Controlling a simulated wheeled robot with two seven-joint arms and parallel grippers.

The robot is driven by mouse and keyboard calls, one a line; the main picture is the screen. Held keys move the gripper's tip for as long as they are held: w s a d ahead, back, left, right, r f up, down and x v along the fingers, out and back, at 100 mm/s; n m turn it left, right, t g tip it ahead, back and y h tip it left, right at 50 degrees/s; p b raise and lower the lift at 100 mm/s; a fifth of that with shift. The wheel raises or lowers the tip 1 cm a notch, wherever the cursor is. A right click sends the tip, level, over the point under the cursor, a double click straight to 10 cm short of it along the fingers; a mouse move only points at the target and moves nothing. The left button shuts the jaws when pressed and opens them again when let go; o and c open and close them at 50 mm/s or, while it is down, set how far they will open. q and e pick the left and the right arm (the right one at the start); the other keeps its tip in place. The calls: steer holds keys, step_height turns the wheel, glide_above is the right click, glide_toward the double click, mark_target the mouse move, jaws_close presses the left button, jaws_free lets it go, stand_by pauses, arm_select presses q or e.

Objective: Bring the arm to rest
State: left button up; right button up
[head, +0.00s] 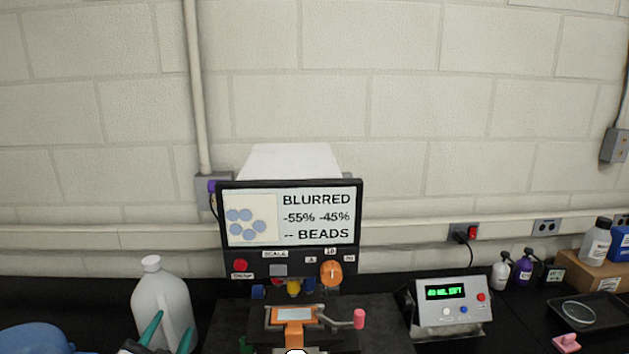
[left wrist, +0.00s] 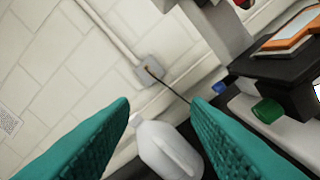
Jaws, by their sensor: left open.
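My left gripper (head: 172,322) shows at the bottom left of the head view, with two teal fingers apart and nothing between them. Its fingers also frame the left wrist view (left wrist: 161,102), open and empty. In the head view the fingers overlap the lower part of a white jug (head: 152,290). The jug also shows beyond the fingers in the left wrist view (left wrist: 168,150); I cannot tell whether they touch it. My right gripper is not in view.
A microscope-like device with a screen (head: 290,215) reading "BLURRED" stands at the centre, its orange stage (head: 293,314) in front. A grey meter (head: 447,308) stands right of it. Bottles (head: 523,268) and a black tray (head: 590,313) are at right. A blue object (head: 35,338) lies at lower left.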

arm_select(q)
steer(key=s+f+n+g, duration=0.2)
steer(key=s+f+g, duration=0.25)
steer(key=f, duration=0.35)
steer(key=s+f+n+g, duration=0.2)
steer(key=s+f+g, duration=0.3)
steer(key=f, duration=0.4)
steer(key=s+d+f+n+g+h, duration=0.15)
steer(key=s+f+g, duration=0.5)
steer(key=s, duration=0.65)
step_height(320, 180, down, 32)
steer(key=s+d+b, duration=0.1)
steer(key=s+b, duration=0.1)
steer(key=b, duration=0.3)
steer(key=s+a+f+b, duration=0.1)
steer(key=s+f+b, duration=0.1)
steer(key=s+f, duration=0.6)
steer(key=s+a+f+g+b, duration=0.1)
steer(key=s+a+f+b, duration=0.1)
steer(key=s+f, duration=0.6)
step_height(320, 180, down, 6)
steer(key=shift+s+r+b, duration=0.2)
steer(key=shift+r+b, duration=0.05)
steer(key=shift+b, duration=0.25)
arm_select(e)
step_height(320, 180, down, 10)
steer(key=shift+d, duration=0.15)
